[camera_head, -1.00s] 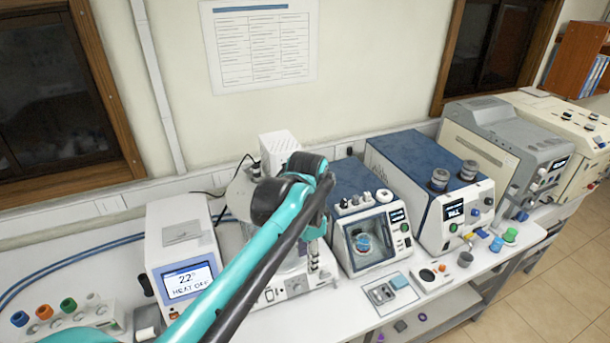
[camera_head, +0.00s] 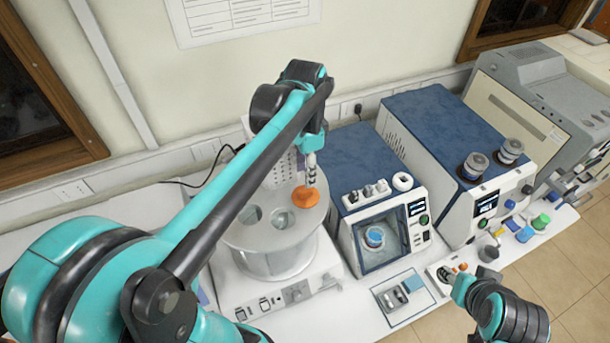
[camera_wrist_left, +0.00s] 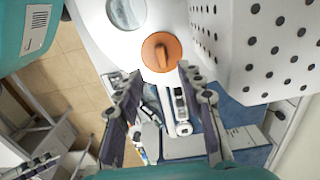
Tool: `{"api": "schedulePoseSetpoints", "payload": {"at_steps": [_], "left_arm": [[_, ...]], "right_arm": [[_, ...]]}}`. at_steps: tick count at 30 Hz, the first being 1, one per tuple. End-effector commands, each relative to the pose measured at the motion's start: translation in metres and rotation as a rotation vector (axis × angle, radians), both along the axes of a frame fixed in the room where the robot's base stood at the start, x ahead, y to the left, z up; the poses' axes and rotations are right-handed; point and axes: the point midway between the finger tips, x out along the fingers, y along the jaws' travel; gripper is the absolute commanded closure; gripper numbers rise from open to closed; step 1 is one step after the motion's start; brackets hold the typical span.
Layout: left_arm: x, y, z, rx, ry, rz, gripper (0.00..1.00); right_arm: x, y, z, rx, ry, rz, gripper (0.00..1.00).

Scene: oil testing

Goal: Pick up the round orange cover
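The round orange cover (camera_head: 305,197) lies on the top of the round grey-white bath (camera_head: 272,262), at its right side. In the left wrist view the cover (camera_wrist_left: 161,52) shows a raised ridge across its middle. My left gripper (camera_head: 311,172) is just above and behind the cover in the head view. In the left wrist view my left gripper (camera_wrist_left: 155,80) has its two fingers spread apart with nothing between them; the cover is beyond the tips. My right gripper (camera_head: 452,278) is low at the right, over the small tray on the bench; its fingers are too small to read.
The bath top has open round holes beside the cover. A white perforated box (camera_wrist_left: 270,45) stands close to the left gripper. A blue-topped tester (camera_head: 358,175) stands right of the bath, and a larger blue-topped machine (camera_head: 440,130) beyond it.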

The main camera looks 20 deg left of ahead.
Motion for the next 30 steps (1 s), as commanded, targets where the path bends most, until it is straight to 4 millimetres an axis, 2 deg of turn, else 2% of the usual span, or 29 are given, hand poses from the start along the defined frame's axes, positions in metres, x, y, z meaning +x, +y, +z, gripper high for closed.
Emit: {"api": "schedulePoseSetpoints", "payload": {"at_steps": [18,26,30], "left_arm": [[0.005,0.001,-0.073,0.0,0.0,0.0,0.62],[0.004,0.001,-0.077,0.0,0.0,0.0,0.62],[0.004,0.001,-0.077,0.0,0.0,0.0,0.96]], "right_arm": [[0.0,0.0,0.008,0.0,0.0,0.0,0.6],[0.0,0.0,0.008,0.0,0.0,0.0,0.6],[0.0,0.0,0.008,0.0,0.0,0.0,0.6]]}}
